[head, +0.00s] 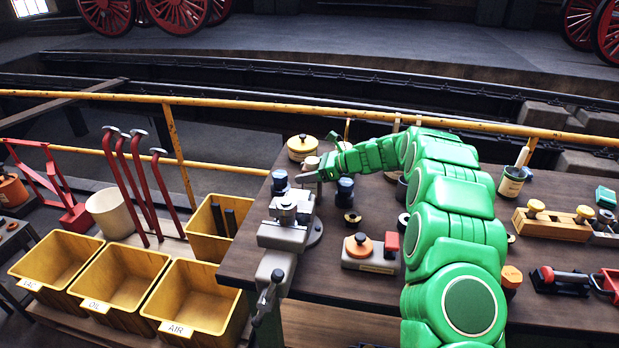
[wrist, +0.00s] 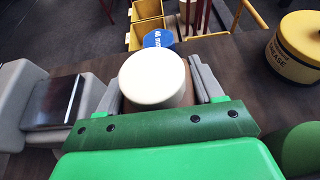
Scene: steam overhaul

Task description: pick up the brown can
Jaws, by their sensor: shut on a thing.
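The can (wrist: 152,80) is between my gripper's two grey fingers in the wrist view. Its round cream lid faces the camera, and only a little of its brownish side shows below the lid. In the head view the small can (head: 311,162) is at the tip of my green arm, near the bench's far left corner. My gripper (head: 322,170) is shut on it. I cannot tell whether the can's base touches the bench.
A grey vise (head: 287,215) stands close in front, at the bench's left edge. A yellow grease tin (head: 302,149) is just behind. Yellow bins (head: 122,280) stand left of the bench.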

